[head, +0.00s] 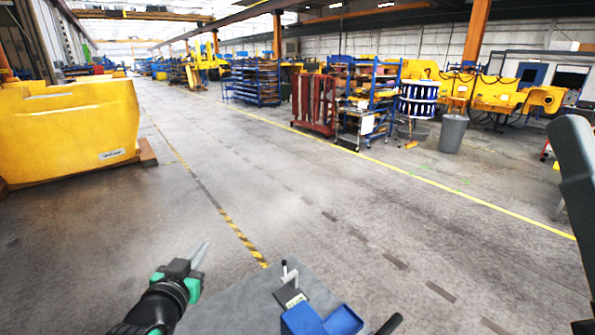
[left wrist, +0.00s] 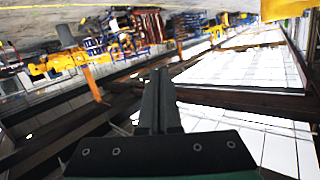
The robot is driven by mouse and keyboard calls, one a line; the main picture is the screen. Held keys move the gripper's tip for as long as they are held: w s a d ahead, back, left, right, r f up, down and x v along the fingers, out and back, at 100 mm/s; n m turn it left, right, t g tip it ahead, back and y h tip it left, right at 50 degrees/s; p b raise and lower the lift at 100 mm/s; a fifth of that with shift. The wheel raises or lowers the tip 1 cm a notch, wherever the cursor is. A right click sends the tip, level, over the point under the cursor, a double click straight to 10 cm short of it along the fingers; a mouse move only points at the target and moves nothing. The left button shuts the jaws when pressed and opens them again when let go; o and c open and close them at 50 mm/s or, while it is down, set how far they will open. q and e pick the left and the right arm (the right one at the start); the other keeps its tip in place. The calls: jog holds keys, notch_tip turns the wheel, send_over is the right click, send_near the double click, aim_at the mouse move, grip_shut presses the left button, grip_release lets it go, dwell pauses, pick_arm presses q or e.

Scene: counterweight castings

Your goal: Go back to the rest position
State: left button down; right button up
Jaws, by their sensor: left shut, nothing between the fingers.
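My left gripper (head: 201,254) is at the lower left of the head view, beside the left edge of a grey table. Its fingers are together and hold nothing. In the left wrist view the left gripper (left wrist: 160,75) points at an upside-down view of the hall, its two dark fingers side by side with nothing between them. My right gripper is not seen in either view.
The grey table (head: 215,305) bears blue bins (head: 303,320) and a small device with an upright post (head: 288,290). A large yellow casting (head: 70,130) stands on the floor at left. Racks (head: 255,82) and a grey bin (head: 453,133) stand farther off. Open floor lies between.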

pick_arm(q)
jog(key=s+d+r+t, duration=0.2)
jog(key=s+r, duration=0.1)
jog(key=r, duration=0.5)
jog(key=s+d+r+t, duration=0.1)
jog(key=s+r+t, duration=0.15)
jog(key=r, duration=0.45)
jog(key=s+r+t+h, duration=0.2)
jog(key=s+r+t, duration=0.5)
jog(key=s+r, duration=1)
jog(key=s, duration=0.3)
jog(key=shift+s+d+n, duration=0.2)
jog(key=shift+d+n, duration=0.05)
jog(key=shift+n, duration=0.15)
jog(key=shift+r, duration=0.1)
